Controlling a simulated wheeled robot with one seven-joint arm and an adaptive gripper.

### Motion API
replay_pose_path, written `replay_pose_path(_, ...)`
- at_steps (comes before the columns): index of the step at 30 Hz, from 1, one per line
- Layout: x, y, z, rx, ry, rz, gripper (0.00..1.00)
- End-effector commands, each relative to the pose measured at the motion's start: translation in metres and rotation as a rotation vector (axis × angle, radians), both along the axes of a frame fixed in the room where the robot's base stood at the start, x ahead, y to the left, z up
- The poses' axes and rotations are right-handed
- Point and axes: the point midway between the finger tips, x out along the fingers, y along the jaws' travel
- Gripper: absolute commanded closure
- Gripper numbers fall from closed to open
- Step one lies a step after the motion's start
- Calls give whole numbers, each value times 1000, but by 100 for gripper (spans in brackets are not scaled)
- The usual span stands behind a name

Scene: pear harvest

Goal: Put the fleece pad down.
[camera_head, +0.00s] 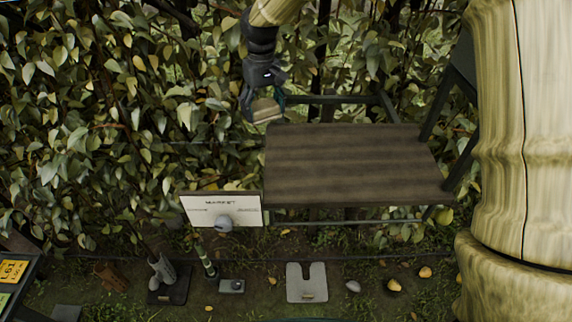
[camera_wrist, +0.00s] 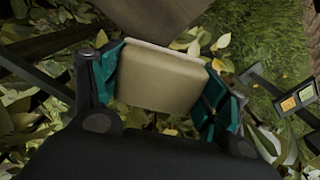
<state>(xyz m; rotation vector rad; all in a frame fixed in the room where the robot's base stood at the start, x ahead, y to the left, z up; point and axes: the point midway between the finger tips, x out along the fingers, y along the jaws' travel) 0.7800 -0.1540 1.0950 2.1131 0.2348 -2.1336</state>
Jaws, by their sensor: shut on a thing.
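The fleece pad (camera_wrist: 160,80) is a pale cream block with rounded edges, held between the teal-lined fingers of my gripper (camera_wrist: 161,92) in the wrist view. In the head view, my gripper (camera_head: 263,98) hangs down at the upper middle with the tan pad (camera_head: 266,110) between its fingers. The pad is near the far left corner of a brown wooden tabletop (camera_head: 350,165). I cannot tell whether it touches the wood.
The tabletop is bare. Below lie a grey notched plate (camera_head: 306,284), a dark stand (camera_head: 168,288), a small grey box (camera_head: 231,286) and several pears. Dense foliage (camera_head: 110,110) fills the left.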

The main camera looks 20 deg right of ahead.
Motion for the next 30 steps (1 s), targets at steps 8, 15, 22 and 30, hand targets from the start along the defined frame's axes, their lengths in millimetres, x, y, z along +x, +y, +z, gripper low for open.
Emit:
replay_pose_path(8,-106,32,24,17,-9,356,60)
replay_pose_path(15,-196,47,29,20,-8,665,60)
replay_pose_path(22,-281,50,29,9,-9,930,60)
replay_pose_path(30,-327,46,26,1,-6,1079,60)
